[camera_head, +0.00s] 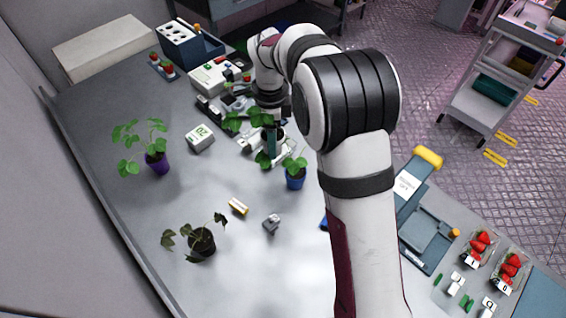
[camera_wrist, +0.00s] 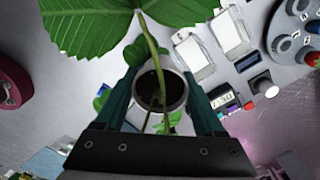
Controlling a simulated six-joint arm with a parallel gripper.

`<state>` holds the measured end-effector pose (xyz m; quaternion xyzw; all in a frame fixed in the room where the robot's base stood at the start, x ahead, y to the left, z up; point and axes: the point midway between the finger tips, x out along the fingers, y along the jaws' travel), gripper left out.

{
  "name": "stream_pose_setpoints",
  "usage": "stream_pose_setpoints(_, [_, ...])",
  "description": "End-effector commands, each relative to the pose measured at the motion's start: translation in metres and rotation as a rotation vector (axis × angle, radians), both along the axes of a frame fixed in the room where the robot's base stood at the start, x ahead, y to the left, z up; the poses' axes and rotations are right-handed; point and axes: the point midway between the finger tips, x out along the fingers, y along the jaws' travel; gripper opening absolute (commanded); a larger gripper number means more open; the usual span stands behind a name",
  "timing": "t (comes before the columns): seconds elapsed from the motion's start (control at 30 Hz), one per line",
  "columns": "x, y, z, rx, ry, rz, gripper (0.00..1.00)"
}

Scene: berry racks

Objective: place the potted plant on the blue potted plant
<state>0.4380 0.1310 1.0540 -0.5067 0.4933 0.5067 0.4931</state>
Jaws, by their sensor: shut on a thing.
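My gripper (camera_head: 271,145) is shut on a potted plant with a pale pot (camera_wrist: 173,97) and large green leaves (camera_wrist: 90,25). In the wrist view the pot's rim and dark soil show between the two teal fingers. In the head view the held plant is mostly hidden by my gripper and arm, with leaves showing on both sides. The blue potted plant (camera_head: 295,181) stands upright on the table, just right of and nearer than my gripper. I cannot tell how high the held pot is above the table.
A purple potted plant (camera_head: 156,162) and a wilted dark potted plant (camera_head: 202,242) stand to the left. Strawberry trays (camera_head: 509,268) are at right.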

Motion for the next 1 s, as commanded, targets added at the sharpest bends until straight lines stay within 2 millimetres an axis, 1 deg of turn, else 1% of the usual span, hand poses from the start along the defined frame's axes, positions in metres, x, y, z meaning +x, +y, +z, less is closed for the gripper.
stream_pose_setpoints(0.03, [-0.002, -0.02, 0.008, 0.001, -0.003, -0.01, 0.11])
stream_pose_setpoints(0.17, [-0.015, -0.079, 0.028, 0.0, -0.002, -0.021, 0.11])
stream_pose_setpoints(0.2, [-0.022, -0.097, 0.034, 0.0, -0.002, -0.023, 0.11])
stream_pose_setpoints(0.3, [-0.04, -0.135, 0.046, 0.0, -0.001, -0.028, 0.11])
stream_pose_setpoints(0.4, [-0.054, -0.158, 0.052, 0.001, 0.0, -0.028, 0.11])
stream_pose_setpoints(0.43, [-0.056, -0.161, 0.053, 0.001, 0.0, -0.027, 0.11])
stream_pose_setpoints(0.47, [-0.057, -0.161, 0.053, 0.001, 0.001, -0.025, 0.11])
stream_pose_setpoints(0.53, [-0.055, -0.153, 0.046, 0.001, 0.002, -0.022, 0.11])
stream_pose_setpoints(0.57, [-0.053, -0.145, 0.041, 0.002, 0.004, -0.019, 0.11])
stream_pose_setpoints(0.7, [-0.037, -0.103, 0.014, 0.0, 0.005, -0.017, 0.11])
stream_pose_setpoints(0.8, [-0.027, -0.078, -0.002, 0.001, 0.004, -0.02, 0.11])
stream_pose_setpoints(0.9, [-0.02, -0.062, -0.012, 0.001, 0.002, -0.022, 0.11])
stream_pose_setpoints(0.97, [-0.019, -0.057, -0.017, 0.0, 0.003, -0.024, 0.11])
stream_pose_setpoints(1.0, [-0.018, -0.056, -0.023, 0.0, 0.004, -0.024, 0.11])
